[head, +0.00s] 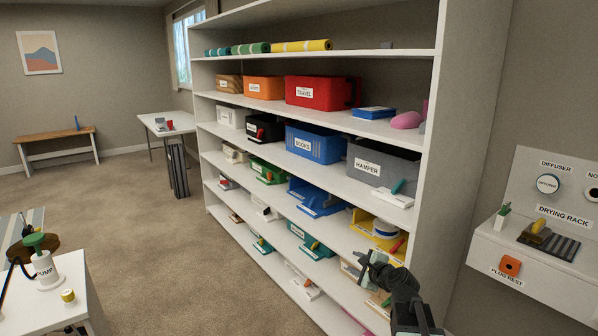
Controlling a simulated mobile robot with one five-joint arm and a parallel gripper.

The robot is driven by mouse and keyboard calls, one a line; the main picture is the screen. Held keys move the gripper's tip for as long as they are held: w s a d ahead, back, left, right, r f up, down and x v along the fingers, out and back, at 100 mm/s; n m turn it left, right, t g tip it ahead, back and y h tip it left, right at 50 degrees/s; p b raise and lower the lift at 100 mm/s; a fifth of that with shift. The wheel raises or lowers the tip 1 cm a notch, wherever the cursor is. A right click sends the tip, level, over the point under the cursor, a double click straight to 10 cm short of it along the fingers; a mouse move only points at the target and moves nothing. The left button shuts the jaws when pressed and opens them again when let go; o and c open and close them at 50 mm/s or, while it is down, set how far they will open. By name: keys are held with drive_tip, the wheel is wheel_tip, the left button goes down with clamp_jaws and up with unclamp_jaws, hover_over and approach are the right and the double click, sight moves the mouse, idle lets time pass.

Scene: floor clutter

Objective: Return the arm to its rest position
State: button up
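My arm (405,290) rises from the bottom edge, right of centre, in the head view. It is dark grey and bent, and it reaches up and to the left. My gripper (366,260) is at its far end, in front of the lower shelves near a yellow bin (378,232). The gripper is small and dark here, and I cannot make out whether its fingers are open or shut. I see no object clearly held in it. I cannot tell if it touches anything on the shelf.
A tall white shelf unit (428,150) with bins stands close to my arm. A white drying-rack counter (560,285) is at right. A table with a pump bottle (45,272) is at lower left. Carpet (150,240) between them is clear.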

drive_tip(key=s+a+f+n+g, duration=0.7)
drive_tip(key=s+a+f+n, duration=0.4)
drive_tip(key=s+n, duration=0.15)
drive_tip(key=s+d+f+n+g+h, duration=0.4)
drive_tip(key=s+d+n+g, duration=0.3)
drive_tip(key=s, duration=0.6)
wheel_tip(320, 180, up, 14)
drive_tip(key=d+t+p, duration=0.1)
drive_tip(key=p, duration=1.2)
drive_tip(key=shift+w+f+n, duration=0.2)
drive_tip(key=shift+w+n, duration=0.1)
drive_tip(key=shift+n, duration=0.15)
